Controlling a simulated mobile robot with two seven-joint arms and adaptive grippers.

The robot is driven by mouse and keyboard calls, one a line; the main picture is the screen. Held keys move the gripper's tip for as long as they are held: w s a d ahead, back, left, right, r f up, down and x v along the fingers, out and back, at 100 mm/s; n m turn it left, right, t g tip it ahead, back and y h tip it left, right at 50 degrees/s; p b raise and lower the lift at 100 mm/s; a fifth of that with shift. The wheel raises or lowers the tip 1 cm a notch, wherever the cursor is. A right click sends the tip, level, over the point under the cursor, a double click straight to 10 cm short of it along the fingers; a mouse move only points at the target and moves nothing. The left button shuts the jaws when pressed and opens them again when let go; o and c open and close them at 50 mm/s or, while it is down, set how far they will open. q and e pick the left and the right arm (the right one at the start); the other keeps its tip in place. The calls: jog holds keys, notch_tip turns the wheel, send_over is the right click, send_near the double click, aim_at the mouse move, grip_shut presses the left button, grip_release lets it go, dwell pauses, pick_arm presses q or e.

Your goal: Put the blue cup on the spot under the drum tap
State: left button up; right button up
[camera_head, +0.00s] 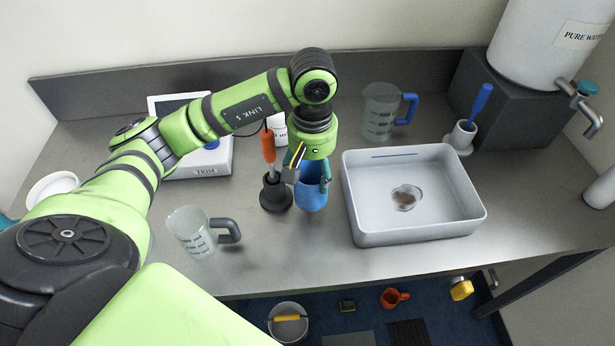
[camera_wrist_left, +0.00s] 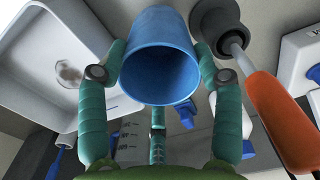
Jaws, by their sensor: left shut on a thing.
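The blue cup (camera_head: 312,190) stands left of the white tray in the head view; I cannot tell whether it touches the table. My left gripper (camera_head: 312,172) is above it with its fingers shut around it. In the left wrist view the cup (camera_wrist_left: 160,60) sits between the teal fingers of the left gripper (camera_wrist_left: 155,80). The drum (camera_head: 535,40) stands on a dark block at the back right, and its tap (camera_head: 582,100) sticks out at the front right. The spot under the tap is not clearly visible. My right gripper is not in view.
The white tray (camera_head: 365,215) with a brown stain lies between the cup and the drum. A blue-handled brush in a holder (camera_head: 461,135) and a blue-handled jug (camera_head: 380,112) stand behind it. An orange-handled tool (camera_head: 268,148) in a dark base stands close left of the cup. A grey-handled jug (camera_head: 192,234) stands front left.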

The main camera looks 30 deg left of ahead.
pick_arm(q)
jog(key=shift+s+a+f, duration=0.25)
jog(key=shift+a+f, duration=0.1)
jog(key=shift+a, duration=0.05)
notch_tip(320, 180, down, 3)
jog(key=shift+f+p, duration=0.15)
jog(key=shift+p, duration=0.95)
jog(key=shift+f, duration=0.2)
jog(key=shift+f+b, duration=0.2)
jog(key=shift+b, duration=0.15)
jog(key=o, duration=1.3)
jog(key=shift+o, duration=0.7)
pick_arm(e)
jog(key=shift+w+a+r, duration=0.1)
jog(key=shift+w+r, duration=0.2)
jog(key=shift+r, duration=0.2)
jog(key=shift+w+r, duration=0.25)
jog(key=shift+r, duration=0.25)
pick_arm(q)
jog(key=shift+r, duration=0.15)
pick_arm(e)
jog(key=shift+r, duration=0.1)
